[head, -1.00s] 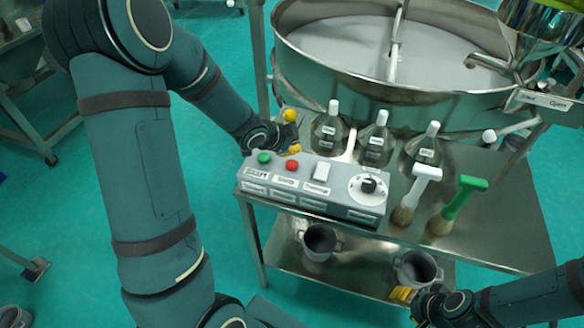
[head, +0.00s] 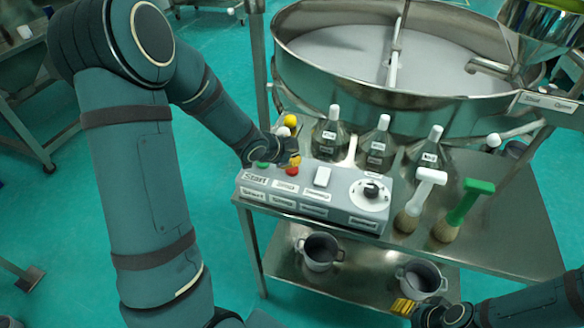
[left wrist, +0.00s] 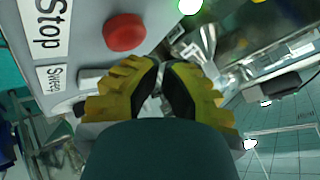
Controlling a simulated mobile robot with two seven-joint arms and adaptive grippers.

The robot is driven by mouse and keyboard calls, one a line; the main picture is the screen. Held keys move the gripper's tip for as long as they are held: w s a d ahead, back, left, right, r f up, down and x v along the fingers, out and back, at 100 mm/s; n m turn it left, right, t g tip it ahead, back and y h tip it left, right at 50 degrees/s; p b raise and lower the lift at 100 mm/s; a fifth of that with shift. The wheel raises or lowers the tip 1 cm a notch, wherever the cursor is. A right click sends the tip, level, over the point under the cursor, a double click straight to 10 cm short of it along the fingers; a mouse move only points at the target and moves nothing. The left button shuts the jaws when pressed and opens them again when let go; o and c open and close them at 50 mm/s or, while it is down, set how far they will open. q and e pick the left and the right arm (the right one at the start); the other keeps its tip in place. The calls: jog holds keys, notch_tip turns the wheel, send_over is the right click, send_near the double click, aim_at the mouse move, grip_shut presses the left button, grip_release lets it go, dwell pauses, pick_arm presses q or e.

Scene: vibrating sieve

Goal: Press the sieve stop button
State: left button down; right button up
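The grey control box (head: 325,205) stands on the metal table's front edge. Its red stop button (head: 292,170) is partly covered by my left gripper (head: 295,160), which is at the box's back edge. In the left wrist view the red button (left wrist: 125,32) stands clear beyond the yellow fingers, near the "Stop" label (left wrist: 50,28). The left fingertips (left wrist: 161,65) are close together with nothing between them, apart from the button. My right gripper (head: 405,307) is low at the right; its opening is unclear.
White (head: 415,203) and green (head: 462,210) brushes are at right. Pots (head: 320,252) sit on the lower shelf.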

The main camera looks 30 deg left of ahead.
pick_arm(q)
jog(key=shift+f, duration=0.1)
dwell(0.8)
jog(key=shift+f+b, duration=0.3)
jog(key=shift+b, duration=0.2)
jog(key=shift+f+b, duration=0.55)
jog(key=shift+f, duration=0.05)
dwell(0.6)
dwell(0.3)
jog(key=shift+r+p, duration=0.9)
jog(key=shift+r, duration=0.1)
notch_tip(320, 180, up, 5)
jog(key=p, duration=0.4)
jog(key=shift+p, duration=0.3)
